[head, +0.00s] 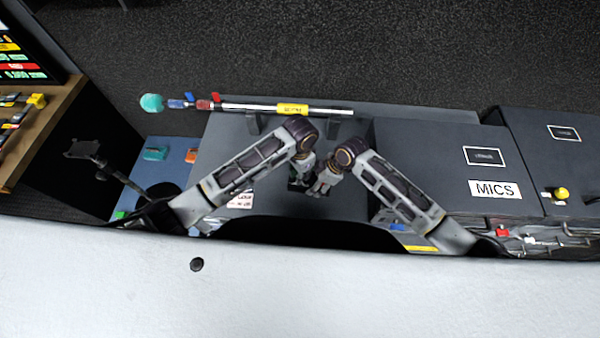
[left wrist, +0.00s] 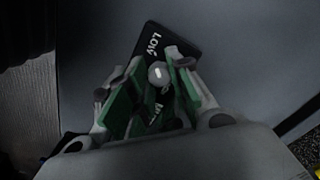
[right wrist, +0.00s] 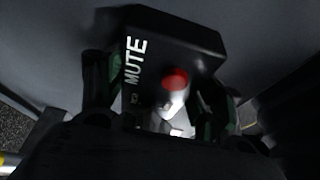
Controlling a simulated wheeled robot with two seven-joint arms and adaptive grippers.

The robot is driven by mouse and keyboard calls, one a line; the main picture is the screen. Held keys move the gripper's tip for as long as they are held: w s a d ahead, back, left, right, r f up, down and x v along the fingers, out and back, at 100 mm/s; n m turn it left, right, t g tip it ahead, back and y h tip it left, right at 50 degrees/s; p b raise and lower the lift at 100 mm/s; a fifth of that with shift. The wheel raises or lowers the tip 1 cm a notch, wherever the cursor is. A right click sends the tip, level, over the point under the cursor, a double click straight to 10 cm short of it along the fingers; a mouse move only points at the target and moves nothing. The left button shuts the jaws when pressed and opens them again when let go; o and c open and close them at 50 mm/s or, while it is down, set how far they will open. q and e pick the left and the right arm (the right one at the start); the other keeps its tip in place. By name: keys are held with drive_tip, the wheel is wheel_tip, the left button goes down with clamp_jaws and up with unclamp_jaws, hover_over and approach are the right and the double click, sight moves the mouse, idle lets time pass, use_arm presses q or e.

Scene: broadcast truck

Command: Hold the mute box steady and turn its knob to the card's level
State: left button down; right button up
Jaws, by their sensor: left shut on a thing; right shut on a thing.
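The mute box (right wrist: 205,45) is black, with white "MUTE" lettering and a red round button in the right wrist view. My right gripper (right wrist: 165,95) is shut on the box, its green pads on both sides. In the left wrist view the box (left wrist: 180,42) shows the word "LOW" beside a pale grey knob (left wrist: 158,72). My left gripper (left wrist: 155,88) is shut on the knob, its green-padded fingers on either side; other lettering is partly hidden. In the head view both grippers meet over the box (head: 297,186), mostly covered. A white card (head: 241,200) lies to the left, its text too small to read.
A boom pole (head: 330,110) with a teal tip rests on holders along the far edge of the grey worktop (head: 225,135). A dark case labelled MICS (head: 440,150) stands to the right. A blue surface with small coloured items (head: 156,153) is at the left.

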idle(0.3)
use_arm(q)
drive_tip(key=c, duration=1.2)
unclamp_jaws()
drive_tip(key=shift+c, duration=0.2)
drive_tip(key=shift+m, duration=0.4)
drive_tip(key=shift+m, duration=4)
wheel_tip(320, 180, up, 12)
drive_tip(key=n, duration=0.8)
drive_tip(key=shift+d+n, duration=0.3)
drive_tip(key=shift+d, duration=0.05)
